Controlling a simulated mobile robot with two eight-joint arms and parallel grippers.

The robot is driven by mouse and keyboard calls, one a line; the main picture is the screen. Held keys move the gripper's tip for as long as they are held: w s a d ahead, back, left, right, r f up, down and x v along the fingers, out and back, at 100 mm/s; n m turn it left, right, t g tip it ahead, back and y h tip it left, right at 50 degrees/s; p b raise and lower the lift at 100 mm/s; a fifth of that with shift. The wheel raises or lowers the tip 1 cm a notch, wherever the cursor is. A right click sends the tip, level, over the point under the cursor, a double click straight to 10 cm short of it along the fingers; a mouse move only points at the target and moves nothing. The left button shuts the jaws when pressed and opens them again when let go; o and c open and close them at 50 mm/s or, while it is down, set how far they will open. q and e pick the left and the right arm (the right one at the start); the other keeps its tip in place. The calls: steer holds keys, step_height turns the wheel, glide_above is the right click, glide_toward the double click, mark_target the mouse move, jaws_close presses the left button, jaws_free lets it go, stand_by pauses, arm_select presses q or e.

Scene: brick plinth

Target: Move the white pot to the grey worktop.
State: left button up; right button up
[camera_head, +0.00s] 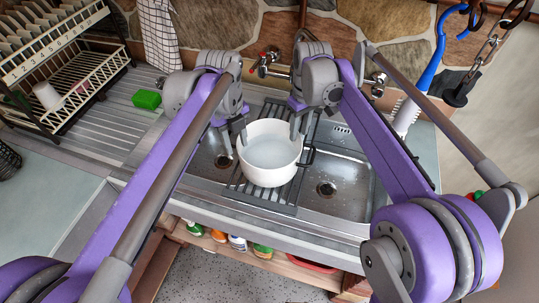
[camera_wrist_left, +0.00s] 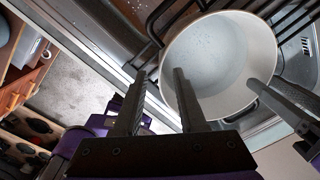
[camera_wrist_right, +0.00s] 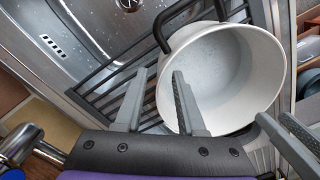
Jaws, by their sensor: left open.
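The white pot (camera_head: 270,170) sits upright on a dark rack (camera_head: 232,185) across the steel double sink, with a dark handle on its right side. My left gripper (camera_head: 238,136) is at the pot's far-left rim. In the left wrist view the open fingers (camera_wrist_left: 160,72) straddle the rim, one over the inside and one outside. My right gripper (camera_head: 297,130) is at the far-right rim. In the right wrist view its fingers (camera_wrist_right: 161,72) stand apart with the rim between them. A grey worktop (camera_head: 50,190) lies left of the sink; another grey surface (camera_head: 425,155) lies right.
A dish rack (camera_head: 70,65) with plates and a cup stands at the back left. A green sponge (camera_head: 146,99) lies on the ribbed drainer (camera_head: 110,135). Taps (camera_head: 265,62) stand behind the sink. The left worktop is mostly clear. Bottles (camera_head: 238,243) stand on a shelf below.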

arm_select(q)
glide_above(242, 170)
steer(key=f, duration=0.7)
steer(key=shift+w+a+f, duration=0.15)
steer(key=shift+w+f, duration=0.05)
steer(key=shift+f, duration=0.1)
arm_select(e)
step_height(242, 170, down, 8)
steer(key=shift+a+r, duration=0.1)
steer(key=shift+r, duration=0.1)
arm_select(q)
jaws_close()
arm_select(e)
jaws_close()
arm_select(q)
steer(key=shift+a, duration=0.1)
